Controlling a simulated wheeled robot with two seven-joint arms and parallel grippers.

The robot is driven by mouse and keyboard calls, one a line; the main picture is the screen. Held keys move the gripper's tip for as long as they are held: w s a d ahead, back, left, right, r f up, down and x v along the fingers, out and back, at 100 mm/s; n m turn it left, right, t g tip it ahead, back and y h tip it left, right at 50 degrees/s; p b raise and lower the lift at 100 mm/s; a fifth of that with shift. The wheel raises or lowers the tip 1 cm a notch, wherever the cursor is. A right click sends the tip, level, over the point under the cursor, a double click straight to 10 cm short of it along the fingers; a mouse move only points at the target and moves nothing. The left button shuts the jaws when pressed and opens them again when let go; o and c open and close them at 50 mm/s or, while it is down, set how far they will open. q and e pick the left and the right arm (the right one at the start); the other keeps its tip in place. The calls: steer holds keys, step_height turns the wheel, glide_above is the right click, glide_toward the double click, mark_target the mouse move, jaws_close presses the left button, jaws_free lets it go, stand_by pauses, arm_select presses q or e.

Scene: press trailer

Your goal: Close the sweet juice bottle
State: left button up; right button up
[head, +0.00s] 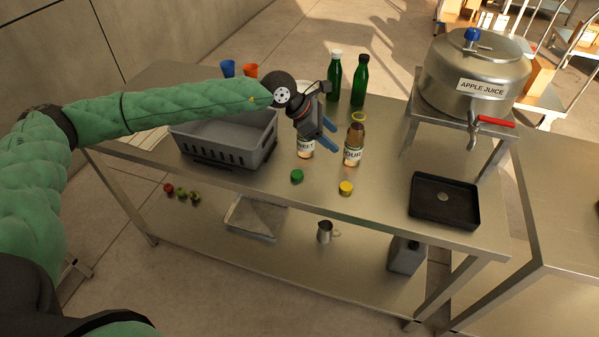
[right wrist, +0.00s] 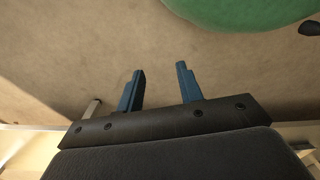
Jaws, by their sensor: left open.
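The sweet juice bottle (head: 306,148), with a white label reading "EET", stands on the steel table; its top is hidden behind my left gripper. My left gripper (head: 328,138) is open, with blue fingers above and beside this bottle; I cannot tell whether it touches. The sour juice bottle (head: 354,146), brown and without a cap, stands just right of it. A green cap (head: 297,176) and a yellow cap (head: 346,188) lie on the table in front of the bottles. My right gripper (right wrist: 160,85) is open and empty in the right wrist view, above bare floor.
A grey crate (head: 222,156) stands left of the bottles. Two green bottles (head: 347,80) stand behind. A black tray (head: 444,201) and the apple juice tank (head: 473,75) on its stand are at the right. The front middle of the table (head: 385,215) is clear.

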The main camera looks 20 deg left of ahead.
arm_select(q)
steer(key=a+f+m+g+y, duration=0.1)
steer(key=a+f+y, duration=0.2)
steer(key=a, duration=0.2)
steer(key=m+g+y, duration=0.1)
steer(key=y, duration=0.2)
glide_above(294, 172)
steer(key=shift+w+f, duration=0.2)
steer(key=shift+f, duration=0.7)
steer(key=shift+s+a+f+m+g+y, duration=0.1)
steer(key=shift+s+a+m+g+y, duration=0.15)
steer(key=shift+m, duration=0.25)
arm_select(e)
steer(key=shift+w+a+f+t, duration=0.1)
steer(key=shift+w+f+t, duration=0.05)
steer(key=shift+w+t, duration=0.4)
steer(key=shift+w+a+f+t, duration=0.1)
steer(key=shift+w+t, duration=0.25)
steer(key=shift+w, duration=0.3)
arm_select(q)
steer(key=shift+d+f+p, duration=0.2)
steer(key=shift+f+p, duration=0.35)
steer(key=shift+f, duration=0.75)
arm_select(e)
steer(key=shift+s+d+f, duration=0.2)
steer(key=shift+f, duration=0.4)
steer(key=shift+s+d+f, duration=0.2)
steer(key=shift+f, duration=0.4)
